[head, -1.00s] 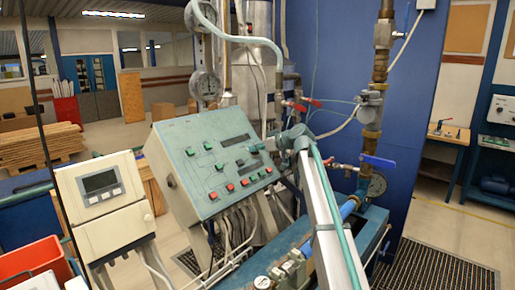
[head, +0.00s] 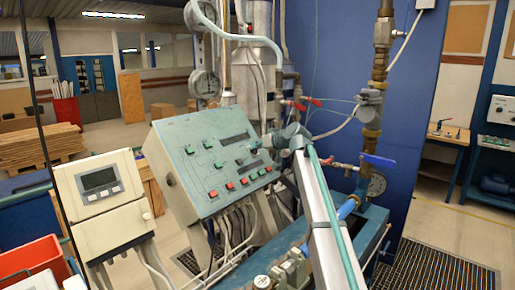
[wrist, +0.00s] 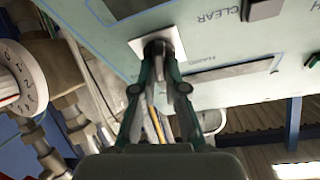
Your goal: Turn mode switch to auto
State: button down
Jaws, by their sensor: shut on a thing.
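The teal control panel (head: 210,157) stands in the middle of the head view, tilted, with green and red buttons and dark displays. The mode switch, on a pale square plate (wrist: 172,32), shows at the top middle of the wrist view. My gripper (wrist: 158,50) has its fingers closed in around the dark switch knob, close to the panel face. The fingers hide most of the knob, so its pointing direction is not clear. In the head view my gripper (head: 256,146) is at the panel's right side, small and partly hidden by my arm.
A white meter box (head: 100,190) stands left of the panel. Cables hang below the panel. In the wrist view a round white dial (wrist: 20,78) is at the left.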

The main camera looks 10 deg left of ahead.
jog(key=m+h, duration=0.1)
jog(key=m, duration=0.1)
jog(key=m+h+p, duration=0.1)
jog(key=m, duration=0.2)
jog(key=shift+m+t, duration=0.3)
jog(key=shift+f, duration=0.1)
jog(key=c, duration=1.2)
grip_release()
jog(key=shift+d, duration=0.1)
jog(key=v, duration=1.1)
jog(key=shift+s+d, duration=0.2)
jog(key=shift+s, duration=0.15)
